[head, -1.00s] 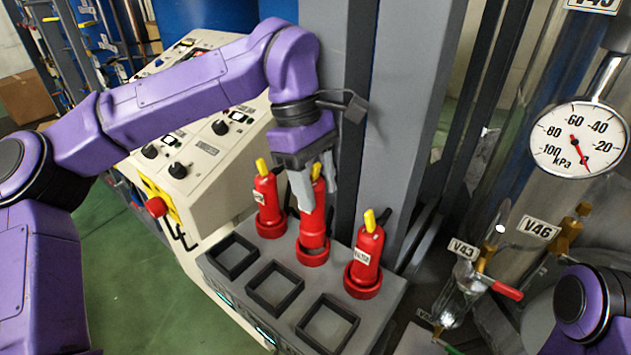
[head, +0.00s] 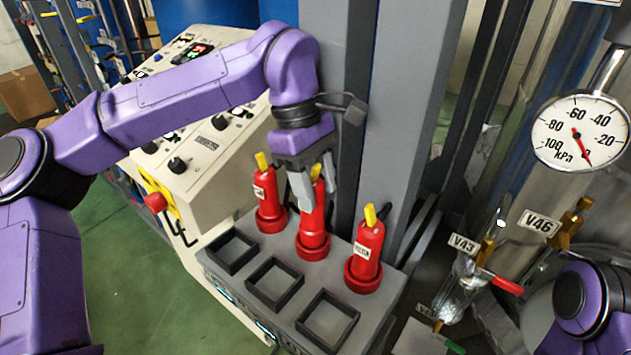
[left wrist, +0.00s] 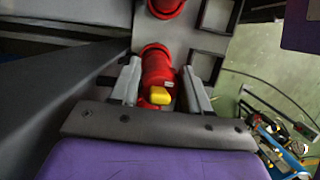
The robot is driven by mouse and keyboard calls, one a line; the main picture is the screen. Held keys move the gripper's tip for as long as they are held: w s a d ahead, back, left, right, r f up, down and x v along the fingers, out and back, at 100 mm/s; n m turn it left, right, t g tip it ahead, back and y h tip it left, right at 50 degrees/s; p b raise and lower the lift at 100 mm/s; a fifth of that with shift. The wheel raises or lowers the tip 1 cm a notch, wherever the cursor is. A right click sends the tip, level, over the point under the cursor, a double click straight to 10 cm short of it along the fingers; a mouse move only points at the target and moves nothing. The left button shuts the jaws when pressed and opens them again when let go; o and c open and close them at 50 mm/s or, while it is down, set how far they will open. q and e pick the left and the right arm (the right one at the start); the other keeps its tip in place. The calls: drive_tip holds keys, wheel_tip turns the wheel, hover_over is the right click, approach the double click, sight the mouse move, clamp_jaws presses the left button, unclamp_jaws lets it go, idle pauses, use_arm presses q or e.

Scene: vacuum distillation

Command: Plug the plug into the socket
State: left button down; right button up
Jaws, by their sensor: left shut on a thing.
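Three red plugs with yellow tops stand in a row on a grey box (head: 245,284). My left gripper (head: 316,188) is shut on the upper part of the middle red plug (head: 313,238), which stands upright with its base at the box top. In the left wrist view this plug (left wrist: 157,72) lies between the two grey fingers (left wrist: 160,88). The left red plug (head: 268,205) and right red plug (head: 368,252) stand free on either side. Which part is the socket is unclear. My right gripper is not in view.
Several square black frames, one of them here (head: 274,285), lie along the box's front side. A control panel (head: 205,145) with knobs stands left behind it. A grey column (head: 400,130) rises close behind the plugs. A gauge (head: 582,133) and valves stand at right.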

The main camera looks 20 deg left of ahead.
use_arm(q)
drive_tip(key=shift+f+b, duration=0.75)
drive_tip(key=shift+f, duration=0.65)
drive_tip(key=shift+c, duration=2.3)
unclamp_jaws()
drive_tip(key=v, duration=1)
drive_tip(key=shift+r, duration=0.3)
